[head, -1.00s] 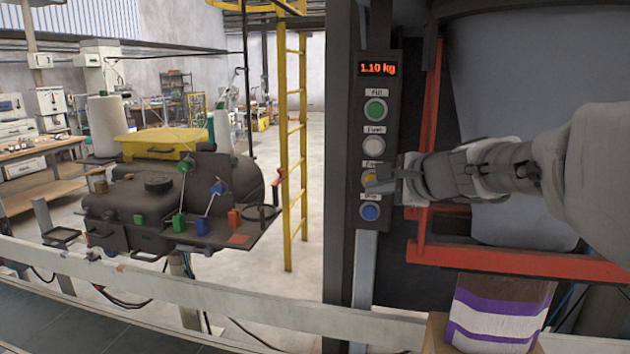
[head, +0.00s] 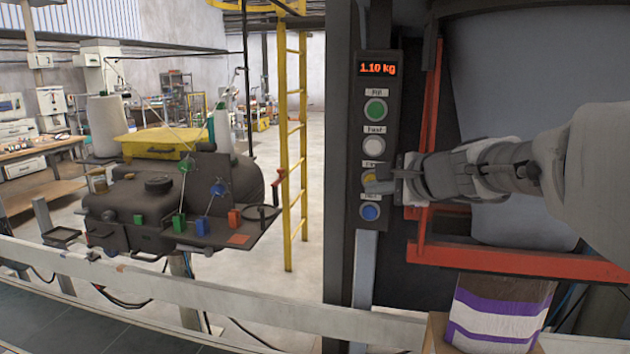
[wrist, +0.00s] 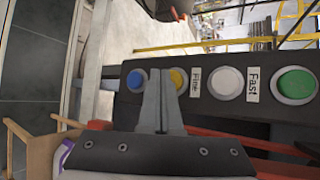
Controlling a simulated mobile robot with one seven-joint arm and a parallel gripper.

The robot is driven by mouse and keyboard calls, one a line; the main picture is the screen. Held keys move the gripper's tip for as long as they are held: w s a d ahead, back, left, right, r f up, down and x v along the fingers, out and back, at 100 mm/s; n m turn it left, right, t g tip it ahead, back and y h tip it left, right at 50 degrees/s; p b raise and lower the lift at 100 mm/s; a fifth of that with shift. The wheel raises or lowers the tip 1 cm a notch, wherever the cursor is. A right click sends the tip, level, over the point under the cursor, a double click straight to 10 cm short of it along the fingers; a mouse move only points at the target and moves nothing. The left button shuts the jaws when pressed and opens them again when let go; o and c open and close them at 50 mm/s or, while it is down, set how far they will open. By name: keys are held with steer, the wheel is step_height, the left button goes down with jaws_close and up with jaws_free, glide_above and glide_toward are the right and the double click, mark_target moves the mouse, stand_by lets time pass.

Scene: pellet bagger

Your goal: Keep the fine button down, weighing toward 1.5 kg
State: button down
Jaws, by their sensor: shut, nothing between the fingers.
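The fine button is the yellow one (head: 377,173), third down on the dark control panel (head: 397,90). It is partly hidden behind my fingers, and it also shows in the wrist view (wrist: 180,79). My gripper (head: 374,187) is shut and empty, with its fingertips at the lower part of the yellow button. In the wrist view the fingertips (wrist: 160,76) overlap the gap between the yellow and blue buttons. I cannot tell whether they touch or press the yellow one. The red display (head: 378,69) reads 1.10 kg.
A green button (head: 375,111) and a white button (head: 374,146) sit above the yellow one, a blue button (head: 370,212) just below. A red frame (head: 480,253) lies under my arm. A purple-and-white striped bag (head: 500,310) stands below it.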

steer(key=shift+w+d, duration=0.1)
steer(key=shift+w, duration=0.3)
steer(key=shift+w+d, duration=0.2)
steer(key=shift+w, duration=0.25)
stand_by(2.3)
stand_by(0.6)
steer(key=shift+s+a+b, duration=0.3)
steer(key=shift+s+b, duration=0.15)
steer(key=shift+s, duration=0.4)
steer(key=shift+s+a+b, duration=0.1)
steer(key=shift+s+a, duration=0.15)
steer(key=shift+s, duration=0.55)
steer(key=shift+s+a+b, duration=0.1)
steer(key=shift+s+a, duration=0.2)
steer(key=shift+s, duration=0.45)
steer(key=shift+s+a+b, duration=0.1)
steer(key=shift+s+a, duration=0.15)
steer(key=shift+s, duration=0.55)
